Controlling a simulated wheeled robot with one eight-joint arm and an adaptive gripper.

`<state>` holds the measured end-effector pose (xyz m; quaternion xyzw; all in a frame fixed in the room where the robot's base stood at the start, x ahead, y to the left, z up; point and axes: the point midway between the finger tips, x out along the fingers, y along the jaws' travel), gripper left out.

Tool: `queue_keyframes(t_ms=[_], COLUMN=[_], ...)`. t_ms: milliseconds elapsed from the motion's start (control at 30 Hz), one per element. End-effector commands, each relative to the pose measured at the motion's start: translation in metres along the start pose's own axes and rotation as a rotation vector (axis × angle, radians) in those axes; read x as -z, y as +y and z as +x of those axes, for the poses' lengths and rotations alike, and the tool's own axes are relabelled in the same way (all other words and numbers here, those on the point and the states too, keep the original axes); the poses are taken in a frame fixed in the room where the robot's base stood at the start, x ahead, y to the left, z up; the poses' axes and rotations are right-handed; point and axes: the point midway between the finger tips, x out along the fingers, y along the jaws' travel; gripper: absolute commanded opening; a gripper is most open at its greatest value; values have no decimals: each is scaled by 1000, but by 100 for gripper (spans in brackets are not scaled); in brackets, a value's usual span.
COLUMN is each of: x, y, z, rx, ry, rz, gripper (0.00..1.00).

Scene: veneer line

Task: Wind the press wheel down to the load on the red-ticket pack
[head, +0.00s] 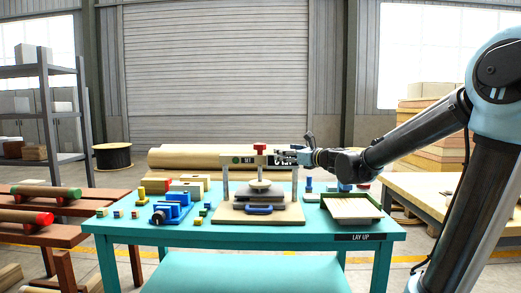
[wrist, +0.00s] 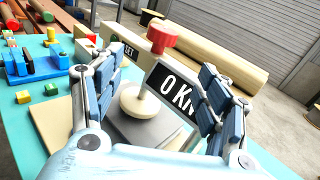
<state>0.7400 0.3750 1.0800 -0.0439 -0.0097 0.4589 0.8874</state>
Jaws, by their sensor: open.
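The press stands on the teal table, with a pale base board (head: 232,212), two grey posts and a cream beam marked SET (head: 240,160). Its red wheel (head: 259,148) is on top of the beam; it also shows in the wrist view (wrist: 162,37). A round cream press foot (head: 260,185) hangs over a grey pack (head: 285,212); I cannot tell if they touch. The display (wrist: 172,90) reads 0 kN, its right part hidden by a finger. No red ticket can be made out. My gripper (head: 288,154) is open and empty, just right of the wheel; its fingers (wrist: 158,72) are spread before the beam.
A blue handle-like piece (head: 259,209) lies before the pack. A blue vise-like fixture (head: 171,209) and small coloured blocks (head: 118,213) are left on the table. Thick rolls (head: 205,157) lie behind the table.

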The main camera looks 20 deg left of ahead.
Motion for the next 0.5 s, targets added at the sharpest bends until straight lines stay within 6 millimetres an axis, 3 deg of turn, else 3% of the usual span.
queue_keyframes(t_ms=[267,500], x=[-5,-6], y=[-3,-3], z=[18,48], rx=[14,12], ry=[-23,-22], rz=[94,91], gripper=[69,69])
